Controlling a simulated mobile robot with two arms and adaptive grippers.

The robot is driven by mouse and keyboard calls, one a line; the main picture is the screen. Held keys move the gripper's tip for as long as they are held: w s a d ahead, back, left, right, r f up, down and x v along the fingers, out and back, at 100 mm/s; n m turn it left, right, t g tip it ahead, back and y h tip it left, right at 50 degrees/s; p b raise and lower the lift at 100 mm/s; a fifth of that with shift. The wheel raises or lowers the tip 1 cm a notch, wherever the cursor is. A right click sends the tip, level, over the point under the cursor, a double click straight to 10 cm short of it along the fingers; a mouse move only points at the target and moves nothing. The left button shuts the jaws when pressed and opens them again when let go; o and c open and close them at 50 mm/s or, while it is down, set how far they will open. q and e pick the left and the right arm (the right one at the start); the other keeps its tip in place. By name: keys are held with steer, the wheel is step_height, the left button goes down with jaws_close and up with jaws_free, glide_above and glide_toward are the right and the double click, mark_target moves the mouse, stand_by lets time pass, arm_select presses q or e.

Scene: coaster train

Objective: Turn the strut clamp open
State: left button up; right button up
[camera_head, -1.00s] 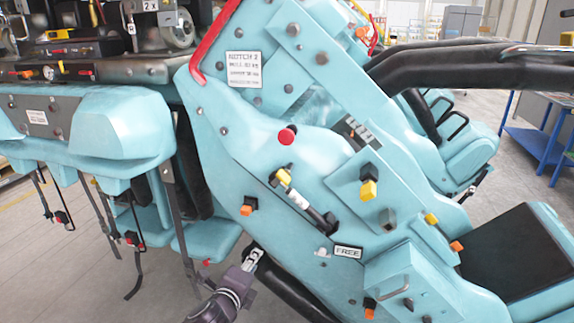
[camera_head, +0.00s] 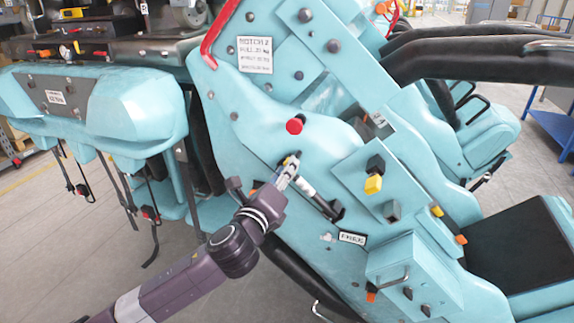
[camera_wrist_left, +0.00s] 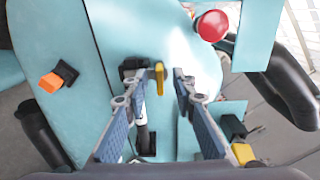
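The strut (camera_head: 306,188), a pale and black cylinder, lies slantwise on the turquoise car panel in the head view. A black clamp with a yellow handle (camera_wrist_left: 159,78) sits at its upper end in the left wrist view. I take this to be the strut clamp. My left gripper (camera_head: 290,165) is at that end and covers most of the clamp in the head view. In the left wrist view my left gripper (camera_wrist_left: 155,80) is open, with the upright yellow handle between its fingertips. Contact with either finger is not visible. My right gripper is out of view.
A red knob (camera_head: 294,126) stands out just above the clamp. A black block with a yellow knob (camera_head: 373,184) is to the right. A label reading FREE (camera_head: 352,238) lies below the strut. Dark padded bars (camera_head: 470,62) reach across the upper right.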

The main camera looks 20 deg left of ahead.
arm_select(q)
steer(key=shift+w, duration=0.5)
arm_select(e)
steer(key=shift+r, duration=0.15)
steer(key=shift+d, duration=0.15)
arm_select(q)
jaws_close()
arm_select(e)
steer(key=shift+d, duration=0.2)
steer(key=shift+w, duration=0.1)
arm_select(q)
steer(key=shift+f+n, duration=0.1)
steer(key=shift+n, duration=0.2)
steer(key=n, duration=0.5)
steer(key=n+p, duration=0.1)
steer(key=n, duration=1.1)
steer(key=shift+f+p, duration=0.35)
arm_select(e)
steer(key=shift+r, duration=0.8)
